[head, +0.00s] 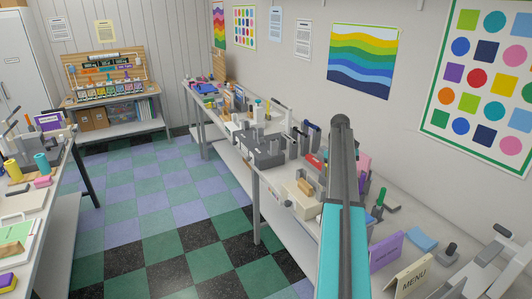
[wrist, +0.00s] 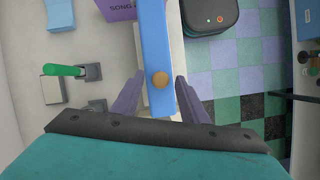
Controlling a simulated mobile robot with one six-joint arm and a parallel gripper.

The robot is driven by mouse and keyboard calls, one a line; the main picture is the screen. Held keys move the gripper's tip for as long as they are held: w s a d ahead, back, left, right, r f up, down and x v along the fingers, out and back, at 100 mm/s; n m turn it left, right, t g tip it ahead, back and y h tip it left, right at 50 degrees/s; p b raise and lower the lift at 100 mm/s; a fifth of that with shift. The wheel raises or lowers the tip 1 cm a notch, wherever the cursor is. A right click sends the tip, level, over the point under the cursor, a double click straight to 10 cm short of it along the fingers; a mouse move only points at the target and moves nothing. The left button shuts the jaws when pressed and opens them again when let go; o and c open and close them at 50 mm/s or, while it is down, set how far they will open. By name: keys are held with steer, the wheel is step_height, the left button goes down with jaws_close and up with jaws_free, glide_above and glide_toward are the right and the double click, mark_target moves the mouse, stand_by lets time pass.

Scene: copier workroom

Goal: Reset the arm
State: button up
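My gripper (wrist: 160,78) shows in the wrist view with its two grey fingers apart. A blue bar (wrist: 152,35) with a round brown spot (wrist: 160,79) shows between and beyond the fingers. A gap shows between the spot and each finger, and nothing appears clamped. I cannot tell how far below the fingertips the bar lies. In the head view my teal and grey arm (head: 342,230) reaches up over the right-hand bench, and the gripper is hidden.
The right-hand bench (head: 275,205) is crowded, with a purple sign (head: 386,252) and a MENU sign (head: 408,279) near me. A green-handled tool (wrist: 65,70) lies left of my fingers. The left bench (head: 50,222) also holds objects. The checkered floor (head: 150,220) between is clear.

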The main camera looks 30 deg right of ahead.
steer(key=shift+w+r, duration=0.1)
steer(key=shift+w+a+r+n+t+h+b, duration=0.15)
steer(key=shift+w+r+n+b, duration=0.2)
steer(key=shift+r, duration=0.25)
steer(key=shift+w+a+r+n+t+h+b, duration=0.15)
steer(key=shift+w+r+n+b, duration=0.2)
steer(key=shift+r, duration=0.25)
steer(key=w+a+f+n+t, duration=0.1)
steer(key=w+a+f, duration=0.2)
steer(key=w+a, duration=0.2)
steer(key=s+a+f+g+b, duration=0.1)
steer(key=s+a+f+b, duration=0.15)
steer(key=a+f, duration=1.15)
steer(key=s+a+f+b, duration=0.1)
steer(key=a+f+b, duration=0.2)
steer(key=a+f, duration=1.1)
steer(key=s+a+f+g+b, duration=0.1)
steer(key=s+a+f+b, duration=0.2)
steer(key=s+a+f, duration=0.8)
steer(key=s+a+f+n+g+b, duration=0.1)
steer(key=s+a+f+b, duration=0.2)
steer(key=s+a+f, duration=0.8)
steer(key=s+f, duration=0.7)
steer(key=s, duration=0.1)
steer(key=shift+s+a+h, duration=0.35)
steer(key=shift+h, duration=0.05)
